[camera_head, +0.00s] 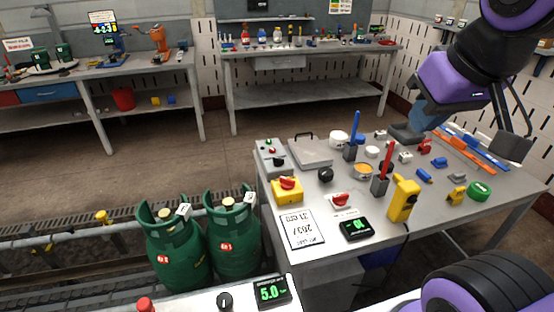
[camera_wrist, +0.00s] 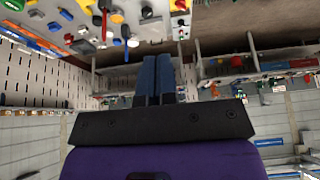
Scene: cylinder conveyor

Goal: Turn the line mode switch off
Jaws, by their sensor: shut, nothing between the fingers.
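Several controls show in the head view, and I cannot tell which is the line mode switch. A red rotary handle on a yellow box (camera_head: 287,190) stands at the table's left side. A black knob (camera_head: 326,175) sits to its right, and a red rotary switch on a white plate (camera_head: 340,200) lies nearer. Another black knob (camera_head: 225,301) is on the front panel beside a green 5.0 display (camera_head: 271,292). My gripper (camera_wrist: 155,62) is shut and empty in the wrist view, its blue fingers together. In the head view my arm hangs over the table's right rear, away from these controls.
A grey control box (camera_head: 270,155) stands at the table's left rear. Upright blue (camera_head: 354,130) and red (camera_head: 387,160) handles and a yellow device (camera_head: 403,199) rise from the crowded table. Green gas cylinders (camera_head: 233,240) stand left of it.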

